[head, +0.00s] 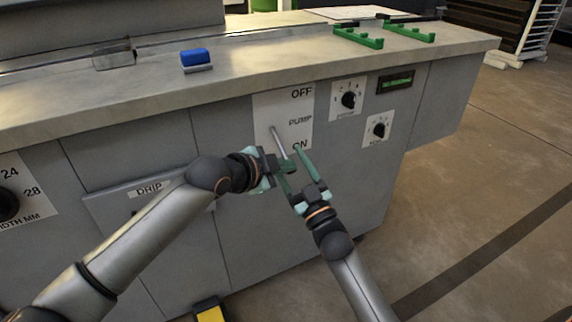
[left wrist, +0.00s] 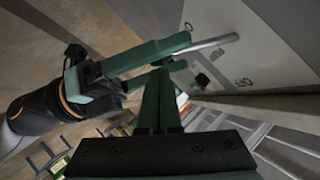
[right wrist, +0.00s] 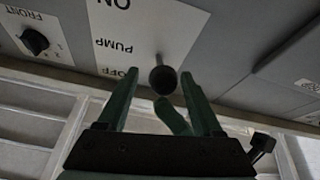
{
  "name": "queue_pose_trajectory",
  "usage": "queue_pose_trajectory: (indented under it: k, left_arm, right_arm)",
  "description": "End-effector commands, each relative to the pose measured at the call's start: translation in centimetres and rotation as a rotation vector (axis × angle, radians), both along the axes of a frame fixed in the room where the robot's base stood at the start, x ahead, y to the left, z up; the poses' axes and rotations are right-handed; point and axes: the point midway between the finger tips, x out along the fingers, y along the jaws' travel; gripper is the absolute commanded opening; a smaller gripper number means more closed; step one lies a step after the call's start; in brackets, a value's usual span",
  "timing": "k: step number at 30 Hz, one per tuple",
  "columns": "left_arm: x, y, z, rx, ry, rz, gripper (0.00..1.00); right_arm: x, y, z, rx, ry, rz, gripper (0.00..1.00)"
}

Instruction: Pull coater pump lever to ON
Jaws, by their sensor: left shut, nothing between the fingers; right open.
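The pump lever (head: 278,142) is a thin silver rod standing out from a white plate (head: 268,108) marked OFF at the top, PUMP, and ON at the bottom. Its round end (right wrist: 163,80) shows between the open fingers of my right gripper (right wrist: 160,82); I cannot tell whether they touch it. In the left wrist view, the rod (left wrist: 212,44) runs to the right gripper's fingers. My left gripper (head: 291,166) is shut and empty just below the lever, close against the right gripper. A green left finger (right wrist: 172,116) shows between the right gripper's fingers.
Two dials (head: 348,93) (head: 379,127) and a green display (head: 396,81) sit to the right of the plate. A DRIP panel (head: 108,212) is at the left. The counter (head: 255,62) overhangs above, with a blue object (head: 195,56) and green brackets (head: 358,37) on it.

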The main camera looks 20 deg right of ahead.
Motion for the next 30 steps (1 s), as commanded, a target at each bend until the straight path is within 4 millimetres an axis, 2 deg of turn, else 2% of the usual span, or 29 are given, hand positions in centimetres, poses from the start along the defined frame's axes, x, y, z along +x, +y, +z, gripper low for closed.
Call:
queue_pose_trajectory:
  k: [3,9,17,20,23,30]
  left_arm:
    - [0.0,0.0,0.0,0.0,0.0,0.0,0.0]
    - [0.0,0.0,0.0,0.0,0.0,0.0,0.0]
    - [0.0,0.0,0.0,0.0,0.0,0.0,0.0]
    - [0.0,0.0,0.0,0.0,0.0,0.0,0.0]
    - [0.0,0.0,0.0,0.0,0.0,0.0,0.0]
    - [0.0,0.0,0.0,0.0,0.0,0.0,0.0]
  right_arm:
    - [-2.4,-0.2,-1.2,0.002,0.004,0.0,0.67]
    - [-5.5,-0.3,-2.5,0.001,0.003,0.0,0.67]
    - [-7.5,-0.2,-3.0,-0.003,-0.005,0.009,0.67]
    - [-8.8,1.0,-2.0,-0.027,-0.031,0.047,0.67]
    - [-10.9,3.3,0.0,-0.059,-0.081,0.117,0.67]
    - [-17.8,9.7,7.7,-0.093,-0.239,0.278,0.67]
